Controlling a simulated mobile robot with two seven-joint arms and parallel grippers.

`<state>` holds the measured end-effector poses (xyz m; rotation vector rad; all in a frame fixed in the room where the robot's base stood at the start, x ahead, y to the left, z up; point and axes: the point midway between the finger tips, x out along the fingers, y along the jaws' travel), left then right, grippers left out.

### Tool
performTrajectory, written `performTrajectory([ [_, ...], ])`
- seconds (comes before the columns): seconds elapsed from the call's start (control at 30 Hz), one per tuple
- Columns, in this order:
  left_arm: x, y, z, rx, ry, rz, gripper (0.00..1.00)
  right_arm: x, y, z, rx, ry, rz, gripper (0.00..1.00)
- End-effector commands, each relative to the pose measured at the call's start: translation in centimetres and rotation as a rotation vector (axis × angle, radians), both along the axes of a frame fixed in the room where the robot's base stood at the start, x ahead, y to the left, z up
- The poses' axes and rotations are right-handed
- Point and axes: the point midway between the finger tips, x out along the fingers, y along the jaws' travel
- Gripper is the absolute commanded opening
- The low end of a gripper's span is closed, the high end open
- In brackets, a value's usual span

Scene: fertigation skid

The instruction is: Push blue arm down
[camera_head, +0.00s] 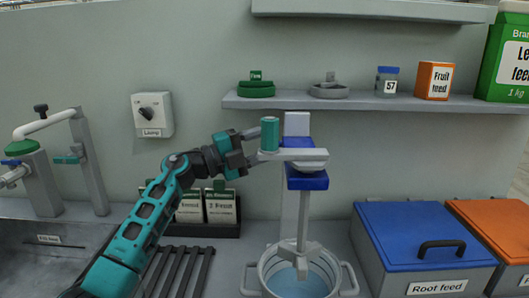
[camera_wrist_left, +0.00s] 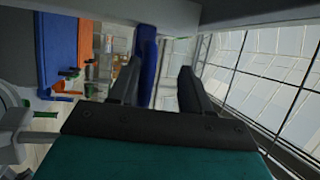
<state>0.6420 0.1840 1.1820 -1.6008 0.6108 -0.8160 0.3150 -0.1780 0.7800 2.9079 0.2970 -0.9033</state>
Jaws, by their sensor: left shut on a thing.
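A blue arm (camera_head: 306,181) sits on a pale upright column (camera_head: 297,123), over a pot of bluish liquid. A grey bar (camera_head: 310,155) crosses in front of it, with a teal cylinder (camera_head: 269,134) at its left end. My left gripper (camera_head: 262,146) reaches in from the left at the cylinder, and its fingertips are partly hidden there. In the left wrist view a blue piece (camera_wrist_left: 148,60) lies between the two dark fingers of my left gripper (camera_wrist_left: 163,85), close against the left one. It looks like part of the blue arm. My right gripper is not seen.
The metal pot (camera_head: 271,290) stands below the blue arm, with a grey stirring rod (camera_head: 303,218) reaching into it. A shelf (camera_head: 370,104) with small containers runs behind. A blue-lidded bin (camera_head: 395,225) and an orange-lidded bin (camera_head: 490,222) stand right. Packets (camera_head: 220,207) stand behind my left arm.

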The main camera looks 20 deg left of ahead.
Motion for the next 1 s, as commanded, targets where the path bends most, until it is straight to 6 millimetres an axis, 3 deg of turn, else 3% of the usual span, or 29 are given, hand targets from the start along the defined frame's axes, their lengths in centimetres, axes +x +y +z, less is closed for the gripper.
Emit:
performTrajectory([
  [0.03,0.0,0.2,1.8,-0.003,-0.015,0.004,0.4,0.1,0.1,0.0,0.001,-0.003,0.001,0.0],
  [0.1,0.0,0.2,3.0,-0.002,-0.013,0.003,0.4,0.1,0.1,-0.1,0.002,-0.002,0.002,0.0],
  [0.3,0.0,0.1,5.3,-0.006,-0.01,0.003,0.4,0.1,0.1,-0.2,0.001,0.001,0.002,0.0],
  [0.73,-0.1,0.1,5.6,-0.007,-0.004,0.002,0.4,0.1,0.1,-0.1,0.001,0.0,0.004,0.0],
  [1.0,-1.0,1.5,5.2,-0.006,-0.004,0.003,0.4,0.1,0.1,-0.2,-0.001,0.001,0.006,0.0],
])
